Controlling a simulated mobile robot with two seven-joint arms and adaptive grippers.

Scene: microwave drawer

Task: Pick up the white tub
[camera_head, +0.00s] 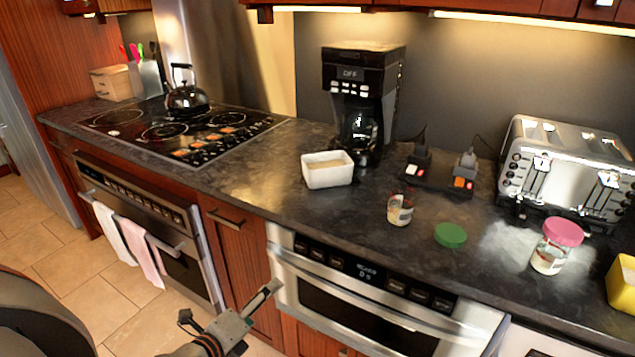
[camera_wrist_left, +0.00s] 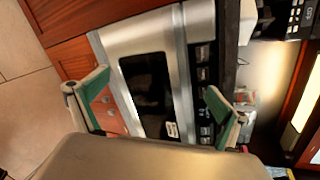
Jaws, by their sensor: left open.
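The white tub (camera_head: 328,172) stands upright on the dark countertop, in front of the coffee maker. It is a small open rectangular container with pale contents. My left gripper (camera_head: 231,301) is low in front of the cabinets, below the counter edge and well short of the tub. In the left wrist view my left gripper (camera_wrist_left: 156,82) has its two green-padded fingers spread wide with nothing held. A white shape at the top of that view looks like part of the tub (camera_wrist_left: 247,20). My right gripper is in neither view.
A coffee maker (camera_head: 362,95) stands close behind the tub. To its right are a small open jar (camera_head: 399,211), a green lid (camera_head: 450,235), a pink-lidded jar (camera_head: 549,257) and a toaster (camera_head: 565,170). The stovetop (camera_head: 180,130) is left. The countertop left of the tub is clear.

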